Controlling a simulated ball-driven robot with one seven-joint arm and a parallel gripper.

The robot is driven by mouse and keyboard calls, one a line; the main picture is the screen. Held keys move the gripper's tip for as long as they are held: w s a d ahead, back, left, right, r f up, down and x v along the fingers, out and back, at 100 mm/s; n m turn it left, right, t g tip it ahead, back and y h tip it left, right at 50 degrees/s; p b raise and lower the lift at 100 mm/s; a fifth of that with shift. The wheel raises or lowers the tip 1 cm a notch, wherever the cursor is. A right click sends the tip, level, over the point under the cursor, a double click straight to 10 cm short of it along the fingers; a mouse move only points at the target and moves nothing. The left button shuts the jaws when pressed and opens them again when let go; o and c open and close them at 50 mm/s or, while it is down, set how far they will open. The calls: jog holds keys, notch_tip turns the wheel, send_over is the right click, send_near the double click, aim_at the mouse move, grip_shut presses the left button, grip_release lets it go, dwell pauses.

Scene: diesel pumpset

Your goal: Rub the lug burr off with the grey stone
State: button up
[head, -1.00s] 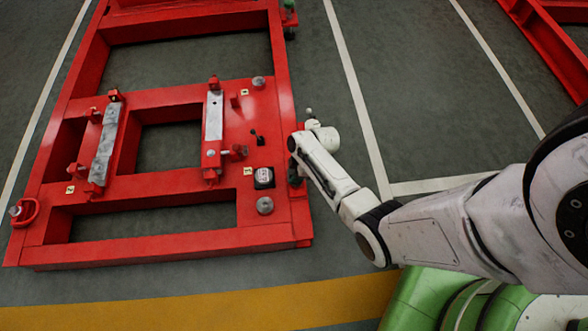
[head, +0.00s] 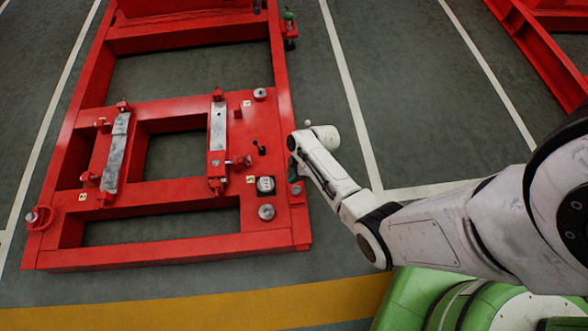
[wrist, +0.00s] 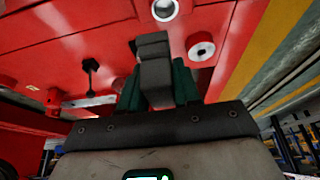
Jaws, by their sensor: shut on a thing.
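My gripper (wrist: 157,85) shows in the wrist view with dark green fingers, shut on a dark grey block, which looks like the grey stone (wrist: 154,62). The stone sticks out past the fingertips, in front of the red frame's surface. I cannot tell whether it touches the frame. In the head view my gripper (head: 293,168) is at the right edge of the red frame (head: 160,258), mostly hidden by my wrist, and the stone cannot be made out. I cannot pick out the lug or its burr in either view.
A black lever (head: 259,147), a pale-topped black fitting (head: 265,185) and a grey round stud (head: 266,212) stand on the frame near my gripper. Two grey mounting rails (head: 217,130) lie farther left. Bare floor (head: 365,80) is to the right; a green machine (head: 415,300) is below my arm.

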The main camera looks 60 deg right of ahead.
jog(key=w+d+b, duration=0.7)
jog(key=d+b, duration=0.1)
jog(key=d, duration=0.1)
jog(key=shift+w+d, duration=0.2)
jog(key=shift+d, duration=0.05)
dwell(0.6)
